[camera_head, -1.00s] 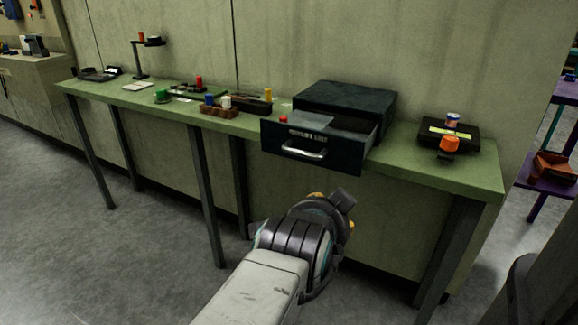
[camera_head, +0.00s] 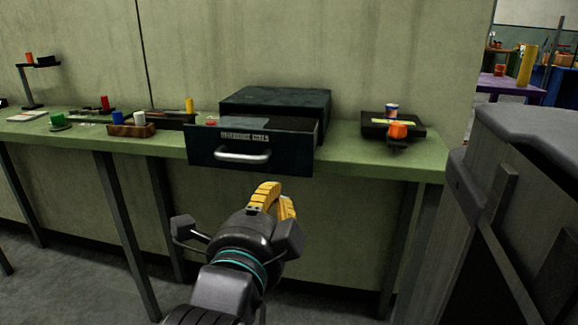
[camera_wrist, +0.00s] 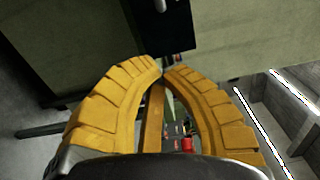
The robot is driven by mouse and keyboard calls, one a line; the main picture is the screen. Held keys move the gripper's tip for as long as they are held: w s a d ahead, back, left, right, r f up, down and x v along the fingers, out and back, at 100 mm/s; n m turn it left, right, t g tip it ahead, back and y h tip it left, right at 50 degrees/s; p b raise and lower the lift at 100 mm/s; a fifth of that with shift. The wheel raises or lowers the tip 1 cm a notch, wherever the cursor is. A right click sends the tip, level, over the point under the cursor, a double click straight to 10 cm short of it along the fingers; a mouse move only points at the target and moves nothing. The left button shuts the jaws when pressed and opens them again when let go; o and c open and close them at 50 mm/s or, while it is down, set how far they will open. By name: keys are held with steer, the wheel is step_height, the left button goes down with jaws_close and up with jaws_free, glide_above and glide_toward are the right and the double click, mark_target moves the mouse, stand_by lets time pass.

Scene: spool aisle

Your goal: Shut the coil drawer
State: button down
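The coil drawer (camera_head: 290,152) is a dark box front with a white label and a silver handle (camera_head: 243,156). It sticks out of the dark cabinet (camera_head: 275,100) on the green bench, pulled open toward me. In the wrist view the dark drawer front (camera_wrist: 178,28) shows at the top, with part of the handle. My gripper (camera_head: 272,190) has yellow fingers and is below and in front of the drawer, apart from it. In the wrist view its fingertips (camera_wrist: 163,70) come together with nothing held between them. The inside of the drawer is mostly hidden.
The green bench (camera_head: 360,162) carries a wooden block with spools (camera_head: 130,130) on the left and a black stand with an orange spool (camera_head: 397,130) on the right. A large grey object (camera_head: 530,150) stands close on the right. Bench legs stand below.

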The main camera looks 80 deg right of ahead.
glide_toward(292, 162)
steer(key=d, duration=0.5)
steer(key=shift+f+p, duration=0.2)
steer(key=shift+p, duration=0.1)
steer(key=shift+d+b, duration=0.65)
steer(key=shift+d+r, duration=0.25)
steer(key=shift+d, duration=0.7)
steer(key=shift+d, duration=0.1)
